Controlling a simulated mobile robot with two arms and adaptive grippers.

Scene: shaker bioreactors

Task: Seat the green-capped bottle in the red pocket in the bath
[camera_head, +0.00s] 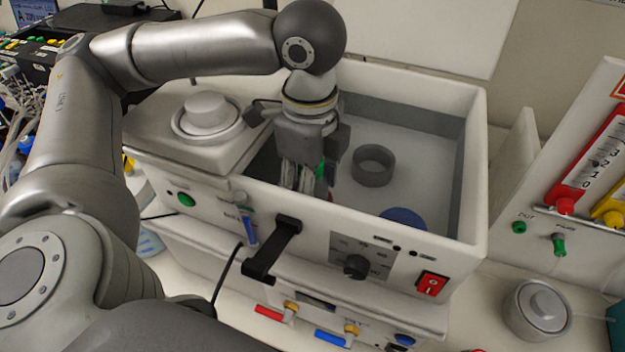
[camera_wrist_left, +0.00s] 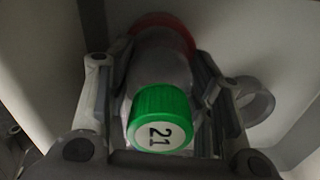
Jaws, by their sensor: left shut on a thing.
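The green-capped bottle, marked 21 on its cap (camera_wrist_left: 160,118), is between the fingers of my left gripper (camera_wrist_left: 158,105). A sliver of its green cap (camera_head: 320,170) shows in the head view. My left gripper (camera_head: 308,172) reaches down into the bath (camera_head: 475,150) near its front wall and is shut on the bottle. The red pocket (camera_wrist_left: 168,20) shows beyond the bottle's clear body in the wrist view. A bit of red (camera_head: 329,193) shows below the gripper in the head view. Whether the bottle's base is inside the pocket I cannot tell.
A grey ring pocket (camera_head: 373,166) stands in the bath right of the gripper. A blue pocket (camera_head: 403,217) is partly hidden by the front wall. A round-knobbed lid (camera_head: 208,112) lies left of the opening. A black handle (camera_head: 273,248) juts from the front.

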